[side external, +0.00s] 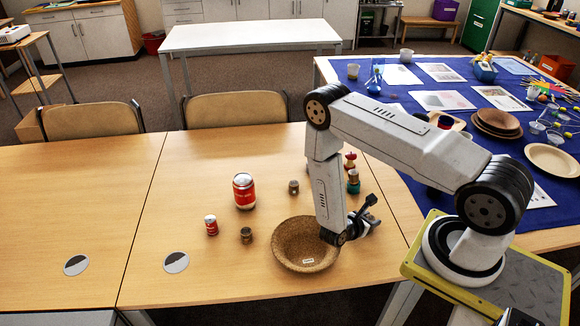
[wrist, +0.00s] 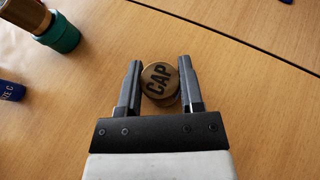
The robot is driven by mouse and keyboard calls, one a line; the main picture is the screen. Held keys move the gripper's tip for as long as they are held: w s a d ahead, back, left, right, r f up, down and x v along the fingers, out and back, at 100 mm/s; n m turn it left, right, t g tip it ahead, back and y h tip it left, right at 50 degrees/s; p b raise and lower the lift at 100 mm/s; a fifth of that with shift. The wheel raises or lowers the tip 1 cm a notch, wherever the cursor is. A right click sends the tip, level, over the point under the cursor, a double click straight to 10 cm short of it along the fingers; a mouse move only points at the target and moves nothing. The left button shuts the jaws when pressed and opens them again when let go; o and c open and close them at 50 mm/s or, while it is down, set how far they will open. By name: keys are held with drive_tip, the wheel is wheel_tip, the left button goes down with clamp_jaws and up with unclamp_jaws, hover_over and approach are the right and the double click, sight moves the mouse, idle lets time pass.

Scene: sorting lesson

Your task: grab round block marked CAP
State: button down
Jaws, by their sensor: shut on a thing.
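The round block marked CAP (wrist: 158,84) is brown with dark letters on its top face, which faces the wrist camera. It sits between the two fingers of my gripper (wrist: 159,74), which is shut on it from both sides. In the side view my gripper (side external: 368,213) is low over the right part of the table, just right of the cork bowl (side external: 281,251). I cannot make out the CAP block there. The wrist view does not clearly show whether the block touches the table.
A teal and brown piece (side external: 353,183) stands behind my gripper. A blue piece (wrist: 11,91) is at the wrist view's left edge. The left table is mostly clear.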

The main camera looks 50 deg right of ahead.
drive_tip(key=shift+r, duration=0.15)
drive_tip(key=shift+r, duration=0.65)
drive_tip(key=s+a+r, duration=0.7)
drive_tip(key=s+r, duration=0.4)
drive_tip(key=s, duration=0.1)
drive_tip(key=shift+r, duration=0.2)
drive_tip(key=shift+w, duration=0.1)
